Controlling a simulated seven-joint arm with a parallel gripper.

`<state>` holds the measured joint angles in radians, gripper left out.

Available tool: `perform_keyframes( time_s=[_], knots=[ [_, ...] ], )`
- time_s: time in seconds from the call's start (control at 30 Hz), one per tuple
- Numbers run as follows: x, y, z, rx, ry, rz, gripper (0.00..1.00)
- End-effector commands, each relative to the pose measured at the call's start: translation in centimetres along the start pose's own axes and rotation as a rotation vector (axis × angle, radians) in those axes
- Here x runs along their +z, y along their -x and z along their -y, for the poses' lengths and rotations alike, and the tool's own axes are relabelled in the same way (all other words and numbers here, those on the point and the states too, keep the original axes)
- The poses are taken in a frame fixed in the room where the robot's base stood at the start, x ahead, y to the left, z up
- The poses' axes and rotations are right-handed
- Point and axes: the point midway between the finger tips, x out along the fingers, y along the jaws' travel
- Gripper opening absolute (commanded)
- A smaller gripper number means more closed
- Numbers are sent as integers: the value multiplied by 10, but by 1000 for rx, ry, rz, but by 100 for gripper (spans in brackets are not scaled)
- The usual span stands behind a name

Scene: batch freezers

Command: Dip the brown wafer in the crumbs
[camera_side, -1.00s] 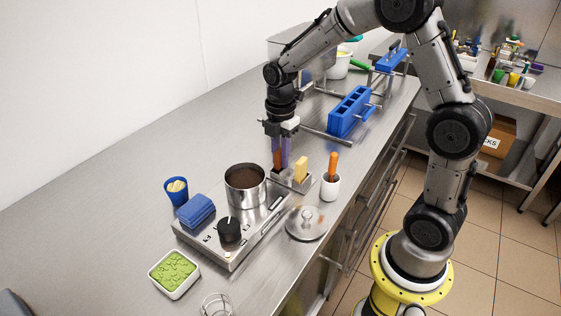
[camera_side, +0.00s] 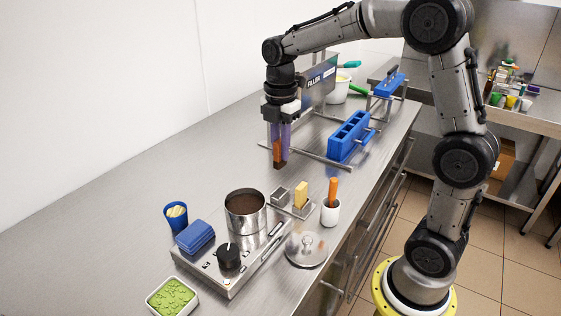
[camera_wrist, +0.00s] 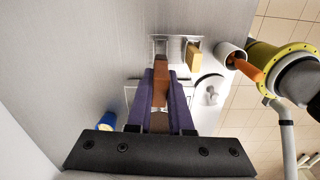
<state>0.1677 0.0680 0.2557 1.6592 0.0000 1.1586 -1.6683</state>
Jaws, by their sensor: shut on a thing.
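My gripper (camera_side: 279,150) is shut on the brown wafer (camera_side: 278,158) and holds it upright above the counter. The wafer's lower end is darker and hangs free. In the wrist view the wafer (camera_wrist: 160,82) sits between my purple fingers (camera_wrist: 161,98). A white tray (camera_side: 193,307) of green crumbs (camera_side: 172,296) stands at the front left of the counter, well away from my gripper. A small metal holder (camera_side: 280,195) has one empty slot and one with a yellow wafer (camera_side: 301,196).
A steel pot (camera_side: 246,220) with brown contents stands on a hot plate (camera_side: 215,267) between my gripper and the tray. A blue cup (camera_side: 176,219), blue block (camera_side: 195,237), round lid (camera_side: 306,249) and white pot with orange handle (camera_side: 331,213) stand around. The left counter is clear.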

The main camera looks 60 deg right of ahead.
Motion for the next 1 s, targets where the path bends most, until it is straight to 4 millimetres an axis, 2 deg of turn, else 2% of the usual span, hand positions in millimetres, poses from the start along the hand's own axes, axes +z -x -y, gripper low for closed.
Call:
perform_keyframes(
  time_s=[0.27, 0.47, 0.67, 0.83, 1.0],
  knots=[
    [0, 50, -1, 5, 0, 1, 0],
    [-39, 51, -14, -2, 8, 0, 0],
    [-97, 52, -27, 0, 11, 0, 0],
    [-170, 53, -31, 0, 13, 0, 0],
    [-246, 52, -20, 0, 14, 0, 0]
  ],
)
